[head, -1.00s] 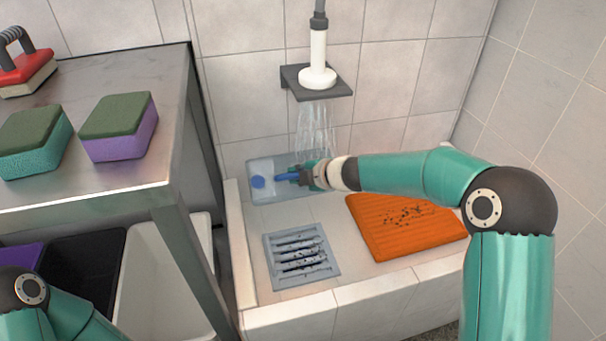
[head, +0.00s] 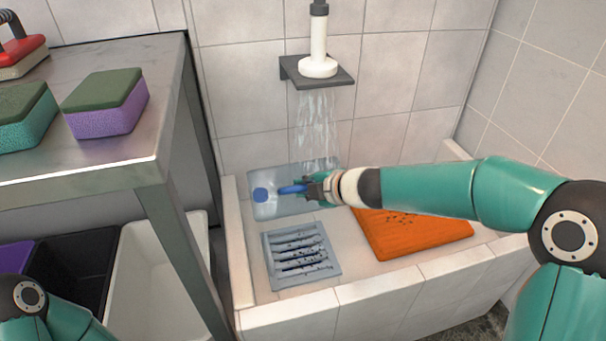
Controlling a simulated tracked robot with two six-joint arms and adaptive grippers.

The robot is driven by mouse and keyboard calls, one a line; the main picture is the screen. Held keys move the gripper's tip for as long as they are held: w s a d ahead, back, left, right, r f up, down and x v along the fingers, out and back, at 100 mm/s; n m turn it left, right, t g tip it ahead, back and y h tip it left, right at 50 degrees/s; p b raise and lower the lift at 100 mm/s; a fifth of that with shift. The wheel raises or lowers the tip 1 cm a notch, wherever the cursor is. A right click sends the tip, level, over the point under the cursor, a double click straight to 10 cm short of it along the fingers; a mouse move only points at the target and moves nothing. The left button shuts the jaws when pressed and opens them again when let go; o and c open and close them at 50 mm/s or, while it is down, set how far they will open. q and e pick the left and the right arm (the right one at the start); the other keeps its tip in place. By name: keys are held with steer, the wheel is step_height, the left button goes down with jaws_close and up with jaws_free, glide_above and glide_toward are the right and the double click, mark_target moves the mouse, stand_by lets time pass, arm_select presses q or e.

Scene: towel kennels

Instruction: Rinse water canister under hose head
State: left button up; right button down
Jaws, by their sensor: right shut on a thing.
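The water canister (head: 265,207) is a pale translucent blue block with a round blue cap and a blue handle. It is at the back left of the tiled wash basin, under the falling water. My right gripper (head: 306,189) is shut on its handle and hides part of its right side. I cannot tell whether the canister touches the basin floor. The white hose head (head: 318,66) sits upright in a dark wall bracket, and water streams from it down onto the canister's area. Only my left arm shows at the lower left; its gripper is out of view.
A grey drain grate (head: 300,254) and an orange ribbed mat (head: 415,236) with dark specks lie in the basin. A metal table (head: 120,165) on the left carries a purple sponge (head: 107,104), a teal sponge (head: 25,116) and a red brush (head: 20,50). Bins stand below it.

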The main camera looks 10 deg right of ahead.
steer(key=s+b, duration=0.2)
steer(key=s, duration=0.5)
steer(key=shift+s, duration=0.15)
steer(key=shift+d+r, duration=0.1)
stand_by(0.8)
